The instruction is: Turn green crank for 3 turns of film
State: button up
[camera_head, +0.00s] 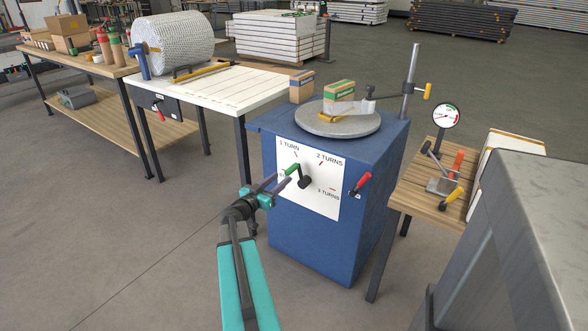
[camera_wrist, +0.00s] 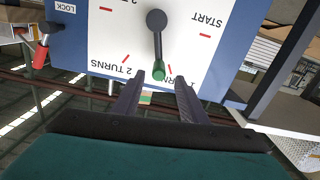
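The crank has a dark arm and a green handle (camera_head: 292,170); it sits on a white dial panel (camera_head: 325,199) on the front of a blue cabinet. The panel is marked 1 TURN, 2 TURNS and 3 TURNS; START shows in the wrist view. There the picture is upside down, and the green handle (camera_wrist: 159,71) lies near the red tick beside the partly hidden 1 TURN label. My gripper (camera_head: 281,182) is at the panel's left side, in front of the handle. In the wrist view its fingers (camera_wrist: 159,79) are apart, with the handle between their tips and gaps on both sides.
A red lever (camera_head: 362,182) sits right of the panel, beside a LOCK label in the wrist view (camera_wrist: 66,8). A grey turntable (camera_head: 338,122) with boxes tops the blue cabinet (camera_head: 318,238). A white table (camera_head: 215,88) stands left, a wooden bench (camera_head: 412,205) right.

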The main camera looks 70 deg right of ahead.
aim_at(295, 167)
jog(key=shift+p+x, duration=0.45)
jog(key=shift+x, duration=5)
grip_shut()
jog(key=shift+a, duration=0.2)
jog(key=shift+d, duration=0.15)
